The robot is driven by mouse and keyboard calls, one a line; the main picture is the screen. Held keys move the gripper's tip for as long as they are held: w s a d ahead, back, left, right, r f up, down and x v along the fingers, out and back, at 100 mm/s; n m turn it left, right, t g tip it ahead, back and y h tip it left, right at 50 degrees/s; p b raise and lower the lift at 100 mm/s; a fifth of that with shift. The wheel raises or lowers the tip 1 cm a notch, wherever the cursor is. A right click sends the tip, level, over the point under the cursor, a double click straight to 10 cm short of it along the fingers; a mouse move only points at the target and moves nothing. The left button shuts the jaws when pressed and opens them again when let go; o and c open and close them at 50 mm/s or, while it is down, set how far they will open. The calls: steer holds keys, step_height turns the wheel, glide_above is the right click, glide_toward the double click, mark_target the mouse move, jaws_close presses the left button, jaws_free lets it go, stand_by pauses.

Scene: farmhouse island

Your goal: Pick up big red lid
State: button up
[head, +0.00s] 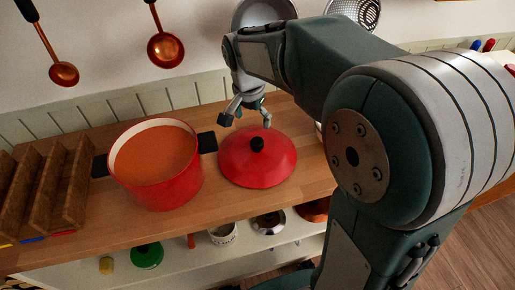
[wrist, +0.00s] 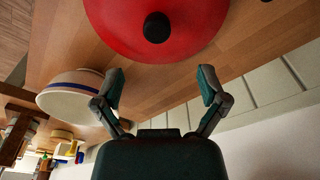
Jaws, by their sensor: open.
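The big red lid (head: 258,167) lies on the wooden counter in the head view, with its black knob (head: 257,144) facing up. It also shows in the wrist view as a red disc (wrist: 120,28) with the black knob (wrist: 157,28) near the top. My gripper (head: 247,121) is open and empty, above the back part of the lid. In the wrist view my gripper's two fingers (wrist: 159,85) are spread apart, with the knob beyond their tips and not between them.
A red pot (head: 165,187) with orange contents stands left of the lid. Wooden racks (head: 50,190) stand further left. A white bowl with a blue stripe (wrist: 68,92) is close beside one finger in the wrist view. Ladles (head: 165,50) hang on the wall behind.

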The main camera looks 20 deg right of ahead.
mark_target(257, 141)
steer(key=shift+w+d+f, duration=0.1)
steer(key=shift+w+f, duration=0.2)
steer(key=shift+f, duration=0.05)
steer(key=f, duration=0.4)
steer(key=shift+w+a+f, duration=0.15)
steer(key=shift+a+f, duration=0.15)
steer(key=shift+f, duration=0.05)
steer(key=f, duration=0.1)
steer(key=d+f, duration=0.1)
steer(key=f, duration=0.1)
steer(key=d+f, duration=0.1)
steer(key=f, duration=0.1)
steer(key=shift+a+f, duration=0.15)
steer(key=shift+f, duration=0.25)
steer(key=shift+a, duration=0.25)
steer(key=shift+d, duration=0.3)
jaws_close()
